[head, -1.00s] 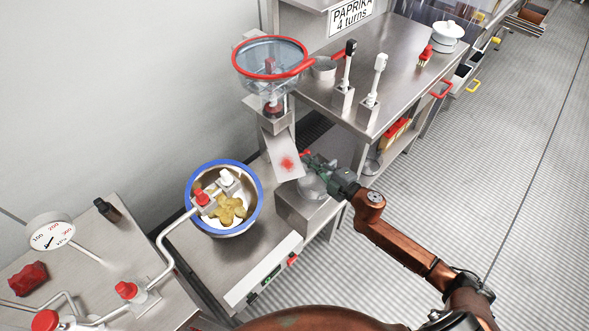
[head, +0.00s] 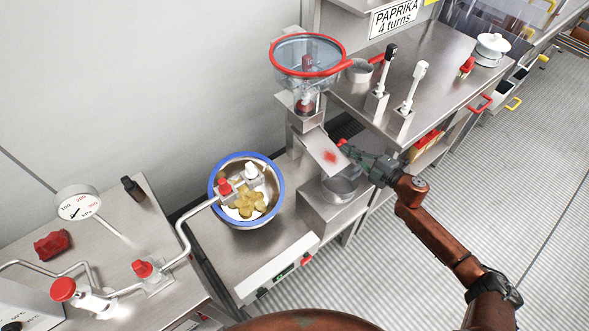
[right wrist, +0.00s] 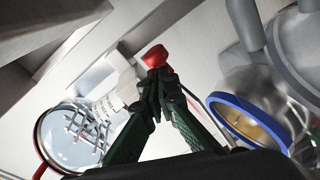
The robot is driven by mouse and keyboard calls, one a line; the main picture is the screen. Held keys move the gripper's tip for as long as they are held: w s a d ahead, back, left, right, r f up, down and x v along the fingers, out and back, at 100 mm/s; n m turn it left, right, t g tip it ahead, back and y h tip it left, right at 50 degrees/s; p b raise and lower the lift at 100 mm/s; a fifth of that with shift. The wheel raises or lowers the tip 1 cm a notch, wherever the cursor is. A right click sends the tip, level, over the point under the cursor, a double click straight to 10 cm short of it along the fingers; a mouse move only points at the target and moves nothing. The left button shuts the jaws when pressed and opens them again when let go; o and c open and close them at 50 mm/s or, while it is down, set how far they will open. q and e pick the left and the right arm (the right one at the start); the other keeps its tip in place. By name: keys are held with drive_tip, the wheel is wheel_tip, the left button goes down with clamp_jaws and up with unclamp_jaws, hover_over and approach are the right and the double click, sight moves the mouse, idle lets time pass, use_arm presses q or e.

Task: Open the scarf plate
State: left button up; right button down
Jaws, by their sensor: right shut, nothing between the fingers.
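A sloped metal plate (head: 316,146), which I take to be the scarf plate, hangs below the clear funnel, with a patch of red powder on it. A small red knob (head: 342,142) is at its right edge. My right gripper (head: 347,151) is at that knob, its green fingers shut. In the right wrist view a red knob (right wrist: 154,56) is just beyond the closed fingertips (right wrist: 159,76); whether they touch it I cannot tell. My left gripper is not in view.
A clear funnel with a red rim (head: 335,64) stands above the plate. A metal pan (head: 340,189) is below my gripper. A blue-rimmed bowl (head: 276,207) with yellow pieces stands left. Two upright levers stand on the steel counter (head: 432,95). The floor at right is clear.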

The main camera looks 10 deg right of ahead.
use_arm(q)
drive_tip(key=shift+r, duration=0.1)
use_arm(e)
drive_tip(key=shift+s+a+r, duration=0.1)
drive_tip(key=shift+s+a+r+p, duration=0.35)
drive_tip(key=shift+s+r+p, duration=0.25)
drive_tip(key=shift+p, duration=0.3)
drive_tip(key=shift+s+a+r+p, duration=0.35)
drive_tip(key=shift+s+p, duration=0.25)
drive_tip(key=shift+p, duration=0.1)
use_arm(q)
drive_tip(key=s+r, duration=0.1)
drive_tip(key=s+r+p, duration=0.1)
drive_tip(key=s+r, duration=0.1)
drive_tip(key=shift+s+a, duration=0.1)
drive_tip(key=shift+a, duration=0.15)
use_arm(e)
drive_tip(key=s+d, duration=0.7)
drive_tip(key=shift+d+r, duration=0.2)
drive_tip(key=shift+d, duration=0.2)
